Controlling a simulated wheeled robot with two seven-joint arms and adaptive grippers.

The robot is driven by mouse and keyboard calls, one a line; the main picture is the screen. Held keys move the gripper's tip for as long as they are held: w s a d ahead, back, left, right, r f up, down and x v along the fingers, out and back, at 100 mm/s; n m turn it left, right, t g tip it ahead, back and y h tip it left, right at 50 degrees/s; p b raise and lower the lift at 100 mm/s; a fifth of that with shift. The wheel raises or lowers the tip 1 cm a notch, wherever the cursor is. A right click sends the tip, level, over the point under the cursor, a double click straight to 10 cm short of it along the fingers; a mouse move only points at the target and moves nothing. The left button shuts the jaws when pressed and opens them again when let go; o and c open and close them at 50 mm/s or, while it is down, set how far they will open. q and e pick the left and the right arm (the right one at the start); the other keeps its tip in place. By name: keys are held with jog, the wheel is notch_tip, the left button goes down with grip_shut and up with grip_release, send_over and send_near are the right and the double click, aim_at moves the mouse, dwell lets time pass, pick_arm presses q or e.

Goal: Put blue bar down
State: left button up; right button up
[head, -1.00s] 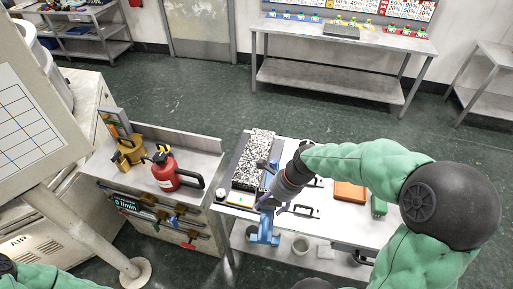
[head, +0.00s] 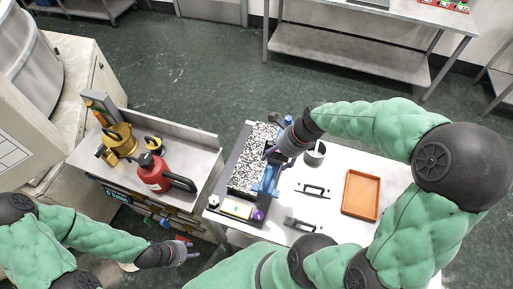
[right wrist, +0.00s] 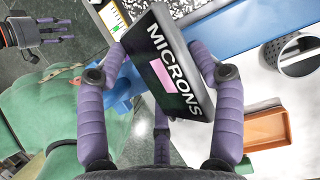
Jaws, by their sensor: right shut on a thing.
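The blue bar (head: 268,179) has a black gauge head marked MICRONS (right wrist: 168,62) at its middle. It lies along the right side of a black-and-white speckled block (head: 248,160); I cannot tell whether it touches the surface below. My right gripper (head: 272,152) is shut on the bar by its gauge head, with a finger on each side in the right wrist view (right wrist: 160,75). The fingers hide part of the bar in the head view. My left gripper (head: 184,253) is open and empty, low and away from the white table (head: 335,235).
An orange tray (head: 361,194), a grey perforated cup (head: 315,153) and black handled pieces (head: 312,190) stand on the white table. A bench (head: 190,150) to the left holds a red canister (head: 156,173) and a brass-coloured device (head: 121,140). Some white tabletop is clear.

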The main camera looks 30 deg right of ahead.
jog(key=w+f+b, duration=0.1)
jog(key=w+f, duration=0.3)
jog(key=w+a+f+b, duration=0.1)
jog(key=w+f, duration=0.3)
jog(key=w+f+b, duration=0.2)
jog(key=w+f, duration=0.2)
jog(key=shift+a, duration=0.2)
jog(key=o, duration=1.7)
jog(key=shift+s, duration=0.1)
jog(key=p+v, duration=0.3)
jog(key=v, duration=0.9)
